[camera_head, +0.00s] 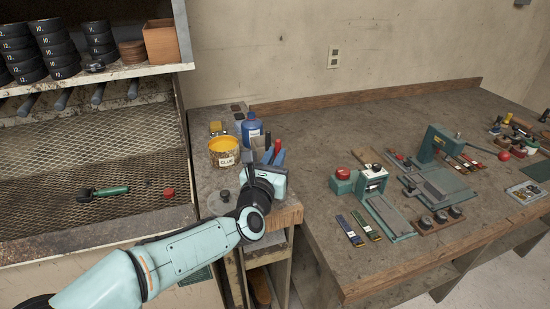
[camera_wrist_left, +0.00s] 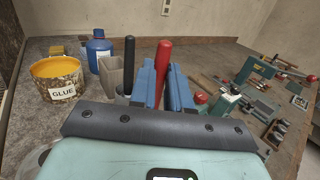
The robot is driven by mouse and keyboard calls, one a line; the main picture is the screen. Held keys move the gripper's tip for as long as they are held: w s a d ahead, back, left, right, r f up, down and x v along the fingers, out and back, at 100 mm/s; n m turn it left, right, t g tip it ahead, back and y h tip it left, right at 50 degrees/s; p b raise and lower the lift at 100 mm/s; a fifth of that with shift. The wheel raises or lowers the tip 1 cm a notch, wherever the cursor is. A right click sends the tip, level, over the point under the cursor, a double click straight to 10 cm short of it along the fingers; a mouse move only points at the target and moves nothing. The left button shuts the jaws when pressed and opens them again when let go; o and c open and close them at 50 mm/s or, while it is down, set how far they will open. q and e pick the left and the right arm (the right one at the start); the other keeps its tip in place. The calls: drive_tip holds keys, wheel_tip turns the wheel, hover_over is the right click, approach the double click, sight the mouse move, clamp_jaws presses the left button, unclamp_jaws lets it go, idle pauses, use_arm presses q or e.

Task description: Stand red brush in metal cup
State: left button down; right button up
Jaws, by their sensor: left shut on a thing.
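My left gripper (camera_head: 275,157) is shut on the red brush (camera_wrist_left: 165,54), whose red handle stands up between the blue fingers in the left wrist view. The fingers hide the brush's lower part, and only a bit of red shows in the head view. A black handle (camera_wrist_left: 129,60) rises upright beside or in the cup; I cannot tell which. Whether the brush's lower end is inside the cup is hidden. My right gripper is not in view.
A yellow-topped glue pot (camera_head: 224,152) and a blue bottle (camera_head: 252,130) stand close by at the back left. The workbench (camera_head: 310,135) has free room right of the gripper. A green press (camera_head: 437,143) and other tools stand farther right.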

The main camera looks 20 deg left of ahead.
use_arm(q)
drive_tip(key=c, duration=1)
unclamp_jaws()
drive_tip(key=s+b, duration=0.2)
drive_tip(key=s, duration=1.1)
drive_tip(key=shift+s+f, duration=0.2)
